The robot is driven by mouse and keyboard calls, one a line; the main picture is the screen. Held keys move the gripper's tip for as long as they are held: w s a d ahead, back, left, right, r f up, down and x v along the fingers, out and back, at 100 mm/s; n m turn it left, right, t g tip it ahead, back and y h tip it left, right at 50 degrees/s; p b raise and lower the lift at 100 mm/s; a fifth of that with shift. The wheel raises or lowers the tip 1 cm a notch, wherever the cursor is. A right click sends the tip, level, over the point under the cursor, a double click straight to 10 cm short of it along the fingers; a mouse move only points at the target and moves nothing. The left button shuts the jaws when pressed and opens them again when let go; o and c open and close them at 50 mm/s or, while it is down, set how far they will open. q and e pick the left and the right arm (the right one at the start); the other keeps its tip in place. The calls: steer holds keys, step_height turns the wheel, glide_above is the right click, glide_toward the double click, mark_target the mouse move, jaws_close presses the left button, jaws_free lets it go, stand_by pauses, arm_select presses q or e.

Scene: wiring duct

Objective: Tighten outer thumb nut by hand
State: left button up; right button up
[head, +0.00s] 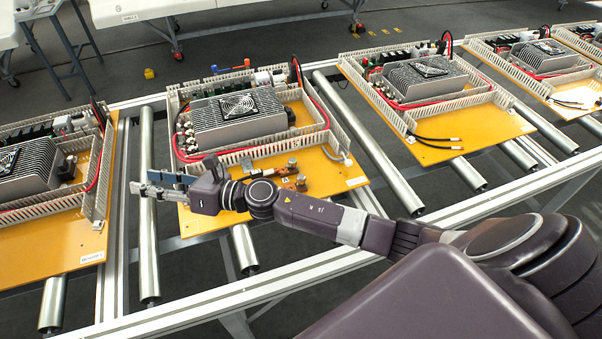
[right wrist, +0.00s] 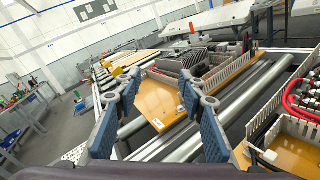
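On the yellow board (head: 335,180) in front of me, small copper and metal terminal parts (head: 301,182) stand near its front right part, just beyond my right forearm. A small round metal knob (head: 292,164) shows there; I cannot tell for certain which part is the outer thumb nut or how tight it is. My right gripper (head: 160,184) is at the board's front left edge, well left of these parts and pointing left. In the right wrist view its two blue-padded fingers (right wrist: 160,92) are spread apart with nothing between them. My left gripper is out of view.
A finned heatsink with a fan (head: 238,110) and slotted wiring ducts (head: 312,104) stand on the same board. Similar boards lie left and right on metal rollers (head: 148,230). A red cable (head: 318,108) runs along the right duct. The rail (head: 245,285) crosses in front.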

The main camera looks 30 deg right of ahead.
step_height(320, 180, down, 6)
steer(key=n+g, duration=0.6)
steer(key=n, duration=0.3)
steer(key=n+g+h, duration=0.7)
steer(key=n+h, duration=0.4)
steer(key=h, duration=0.2)
glide_above(301, 176)
step_height(301, 176, down, 6)
steer(key=shift+d+f, duration=0.1)
steer(key=shift+f, duration=0.05)
steer(key=shift+d+f, duration=0.1)
steer(key=shift+f, duration=0.15)
steer(key=shift+f+p, duration=0.75)
steer(key=shift+f, duration=2.85)
steer(key=shift+c, duration=0.3)
jaws_close()
